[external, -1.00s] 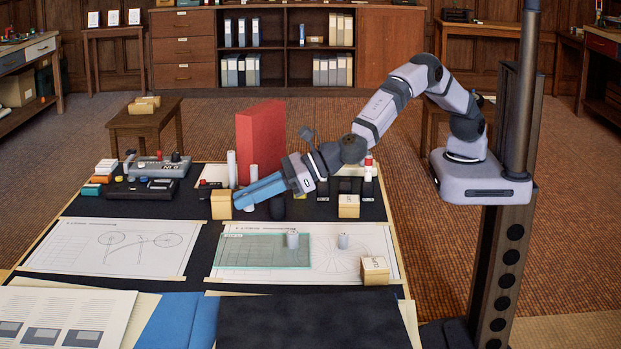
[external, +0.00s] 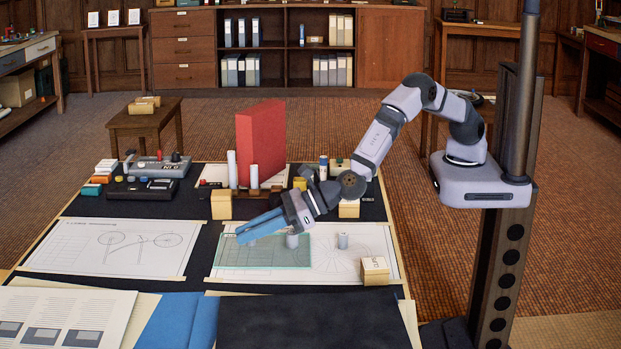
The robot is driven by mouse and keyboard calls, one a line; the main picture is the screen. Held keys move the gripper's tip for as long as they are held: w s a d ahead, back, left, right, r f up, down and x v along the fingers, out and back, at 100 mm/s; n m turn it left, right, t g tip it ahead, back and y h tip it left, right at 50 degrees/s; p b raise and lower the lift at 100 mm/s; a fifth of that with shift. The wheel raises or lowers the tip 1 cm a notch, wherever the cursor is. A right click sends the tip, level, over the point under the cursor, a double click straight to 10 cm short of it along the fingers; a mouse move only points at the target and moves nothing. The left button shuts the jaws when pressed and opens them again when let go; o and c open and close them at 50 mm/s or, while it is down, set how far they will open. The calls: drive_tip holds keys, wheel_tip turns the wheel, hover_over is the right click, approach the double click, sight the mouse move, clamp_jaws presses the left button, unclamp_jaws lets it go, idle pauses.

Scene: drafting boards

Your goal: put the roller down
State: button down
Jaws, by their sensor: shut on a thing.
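My gripper (external: 246,234) has blue fingers and reaches left and down from the arm, over the back part of the green transparent sheet (external: 240,258) on the right drawing. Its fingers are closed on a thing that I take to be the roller. The roller itself is hidden by the fingers, so I cannot tell its pose or whether it touches the sheet.
Wooden blocks stand behind (external: 221,206) and at front right (external: 375,270). A tall red box (external: 262,140) stands at the back. The left drawing (external: 110,250) is clear.

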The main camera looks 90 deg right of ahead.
drive_tip(key=shift+f, duration=0.1)
drive_tip(key=c, duration=1.6)
unclamp_jaws()
drive_tip(key=b+v, duration=0.1)
drive_tip(key=v, duration=1.1)
